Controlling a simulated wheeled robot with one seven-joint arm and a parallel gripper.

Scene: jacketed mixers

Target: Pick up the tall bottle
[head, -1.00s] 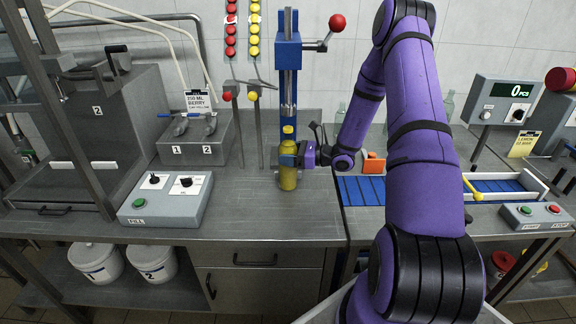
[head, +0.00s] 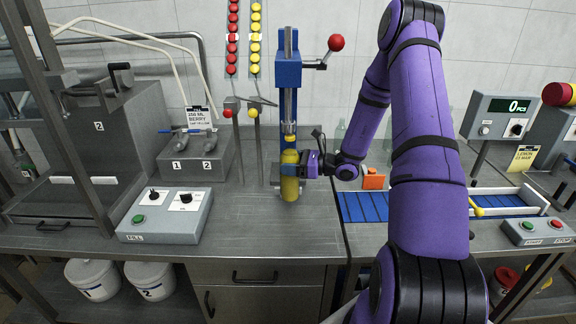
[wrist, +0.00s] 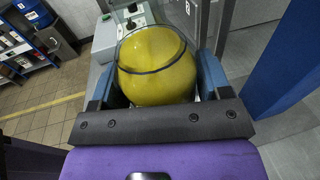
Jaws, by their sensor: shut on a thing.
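The tall bottle (head: 290,187) is yellow with a narrow neck and stands upright in the head view, in front of the blue column of the press. My gripper (head: 293,170) reaches it from the right and is shut around its middle. In the wrist view the bottle (wrist: 158,68) fills the space between the two blue fingers (wrist: 212,75). It appears raised slightly above the press base, but I cannot clearly see a gap beneath it.
The blue press (head: 288,70) with a red-ball lever stands right behind the bottle. A control box (head: 165,217) is on the left. The counter front is clear.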

